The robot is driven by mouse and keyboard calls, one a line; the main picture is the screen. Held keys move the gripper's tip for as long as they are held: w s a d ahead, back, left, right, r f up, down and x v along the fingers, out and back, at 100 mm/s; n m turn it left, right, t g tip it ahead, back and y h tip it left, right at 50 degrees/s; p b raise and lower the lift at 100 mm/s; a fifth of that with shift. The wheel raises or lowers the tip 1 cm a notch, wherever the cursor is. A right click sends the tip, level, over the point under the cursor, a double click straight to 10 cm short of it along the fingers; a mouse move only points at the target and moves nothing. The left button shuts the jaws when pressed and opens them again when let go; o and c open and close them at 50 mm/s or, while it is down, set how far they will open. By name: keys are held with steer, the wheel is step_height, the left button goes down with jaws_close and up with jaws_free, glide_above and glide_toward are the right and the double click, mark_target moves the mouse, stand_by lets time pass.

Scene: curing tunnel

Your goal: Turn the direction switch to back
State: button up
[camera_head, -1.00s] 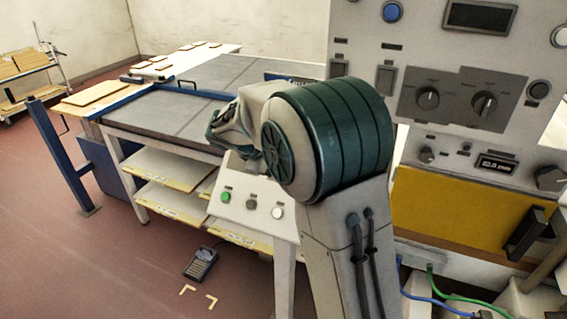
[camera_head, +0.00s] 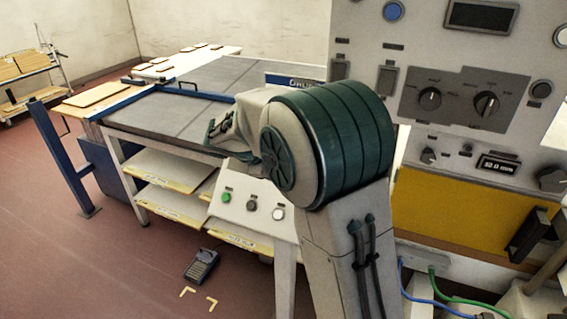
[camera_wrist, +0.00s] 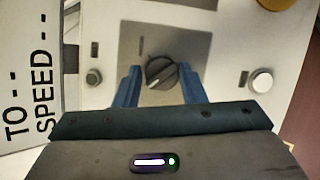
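In the wrist view a dark rotary knob (camera_wrist: 161,72) with a pale pointer line sits on a grey plate (camera_wrist: 131,45). I take it for the direction switch, but its markings are too blurred to read. My gripper (camera_wrist: 159,74) is over it, with one blue finger on each side of the knob. The fingers are apart; I see a gap on the left, and cannot tell whether the right one touches. In the head view my arm hides the gripper and this knob is not clearly identifiable.
A round grey button (camera_wrist: 92,77) and a white button (camera_wrist: 261,80) flank the plate. A printed sheet (camera_wrist: 28,75) is at left. The head view shows a large control panel (camera_head: 420,60), a low button box (camera_head: 236,210), a conveyor table (camera_head: 170,118), and a pedal (camera_head: 202,266) on open floor.

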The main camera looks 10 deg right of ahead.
steer(key=shift+o, duration=1.4)
steer(key=b+v, duration=0.1)
steer(key=v, duration=1.3)
steer(key=shift+d, duration=0.1)
